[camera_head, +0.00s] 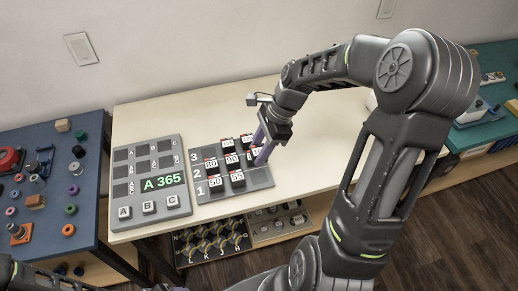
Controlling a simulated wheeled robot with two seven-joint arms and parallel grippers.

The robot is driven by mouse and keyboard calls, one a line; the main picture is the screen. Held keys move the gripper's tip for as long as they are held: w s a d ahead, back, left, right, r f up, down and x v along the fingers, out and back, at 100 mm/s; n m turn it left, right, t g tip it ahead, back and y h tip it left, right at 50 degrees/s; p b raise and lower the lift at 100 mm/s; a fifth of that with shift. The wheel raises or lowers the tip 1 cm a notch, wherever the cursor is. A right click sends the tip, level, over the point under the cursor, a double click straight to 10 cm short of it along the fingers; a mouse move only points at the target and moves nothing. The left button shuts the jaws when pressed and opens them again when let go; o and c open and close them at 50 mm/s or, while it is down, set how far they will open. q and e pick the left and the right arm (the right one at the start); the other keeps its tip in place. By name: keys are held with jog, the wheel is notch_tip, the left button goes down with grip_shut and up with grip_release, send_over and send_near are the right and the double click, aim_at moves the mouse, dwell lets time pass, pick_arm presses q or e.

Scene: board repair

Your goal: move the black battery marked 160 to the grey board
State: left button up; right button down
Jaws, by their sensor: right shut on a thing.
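A grey board (161,205) with dark recessed slots, a green "A 365" display and white buttons A, B and C lies on the left of the pale table. To its right, a grey rack (215,193) with rows 1, 2 and 3 holds several black batteries with red and white labels, among them 50 (212,181) and 55 (237,178). My right gripper (261,147) is at the rack's right end, its purple fingers shut on a black battery (256,153). Its label is partly hidden, so I cannot confirm 160. My left gripper is not in view.
A blue table (70,258) with small coloured parts stands at the left. A low shelf holds a dark tray (190,254) and a grey tray (268,234). The pale table (325,140) is clear right of the rack. A green surface (480,130) is at far right.

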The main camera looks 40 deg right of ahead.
jog(key=shift+f, duration=0.1)
jog(key=shift+f+b, duration=0.5)
jog(key=b, duration=0.7)
send_near(254, 178)
jog(key=x, duration=0.5)
jog(key=shift+a, duration=0.3)
jog(key=shift+f+b, duration=0.3)
jog(key=shift+f, duration=0.25)
jog(key=c, duration=0.8)
grip_release()
jog(key=v, duration=0.8)
